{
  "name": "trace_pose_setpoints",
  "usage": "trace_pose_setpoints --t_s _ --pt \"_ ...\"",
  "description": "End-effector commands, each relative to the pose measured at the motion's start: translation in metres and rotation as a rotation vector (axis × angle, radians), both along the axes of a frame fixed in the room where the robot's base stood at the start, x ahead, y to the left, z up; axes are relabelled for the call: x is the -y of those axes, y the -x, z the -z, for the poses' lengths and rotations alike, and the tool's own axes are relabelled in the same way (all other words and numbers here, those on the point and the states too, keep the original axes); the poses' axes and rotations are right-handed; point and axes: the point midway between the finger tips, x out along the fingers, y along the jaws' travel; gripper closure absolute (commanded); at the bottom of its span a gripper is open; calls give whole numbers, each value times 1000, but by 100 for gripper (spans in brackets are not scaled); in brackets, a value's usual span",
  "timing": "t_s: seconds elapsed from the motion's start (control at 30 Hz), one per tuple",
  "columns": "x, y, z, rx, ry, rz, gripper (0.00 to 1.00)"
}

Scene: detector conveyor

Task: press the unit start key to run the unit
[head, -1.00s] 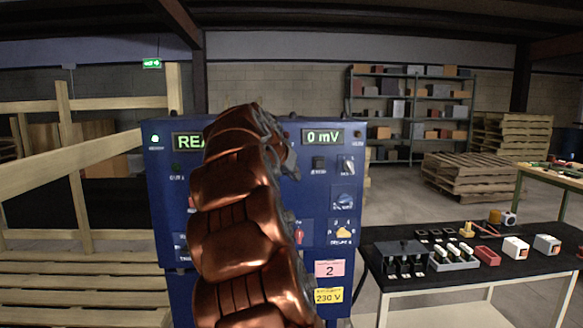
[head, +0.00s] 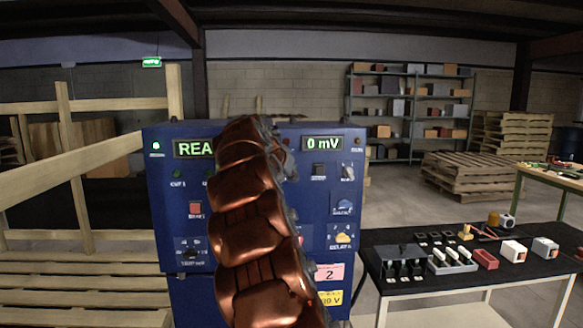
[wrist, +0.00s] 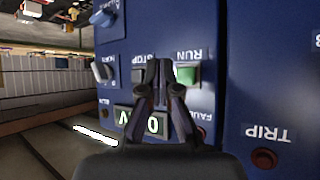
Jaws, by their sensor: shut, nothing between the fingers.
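The blue control cabinet (head: 172,225) stands in front of me. Its displays read "REA", partly covered, and "0 mV". In the wrist view, which is upside down, a green key (wrist: 188,76) sits by the RUN label. A dark key (wrist: 138,76) sits by the STOP label. My gripper (wrist: 159,64) is shut and empty, its tips between these two keys in the picture, over the cabinet face. I cannot tell whether the tips touch it. In the head view my arm covers the middle of the cabinet and hides the green key.
A red key (head: 195,208) shows on the cabinet's left part, and a TRIP lamp or button (wrist: 264,158) in the wrist view. A black-topped table (head: 405,301) with several small parts stands at right. Wooden railings (head: 80,190) stand at left. Open floor lies behind the table.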

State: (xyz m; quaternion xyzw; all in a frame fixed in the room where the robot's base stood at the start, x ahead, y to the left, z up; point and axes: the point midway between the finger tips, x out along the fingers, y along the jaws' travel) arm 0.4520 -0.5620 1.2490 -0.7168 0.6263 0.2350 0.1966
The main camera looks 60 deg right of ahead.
Motion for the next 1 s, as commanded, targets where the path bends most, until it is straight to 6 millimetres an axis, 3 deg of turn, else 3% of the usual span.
trace_pose_setpoints --t_s 0.4,1.0 --pt "25 -20 -2 1 2 -2 100" --pt "26 -21 0 0 1 0 100"
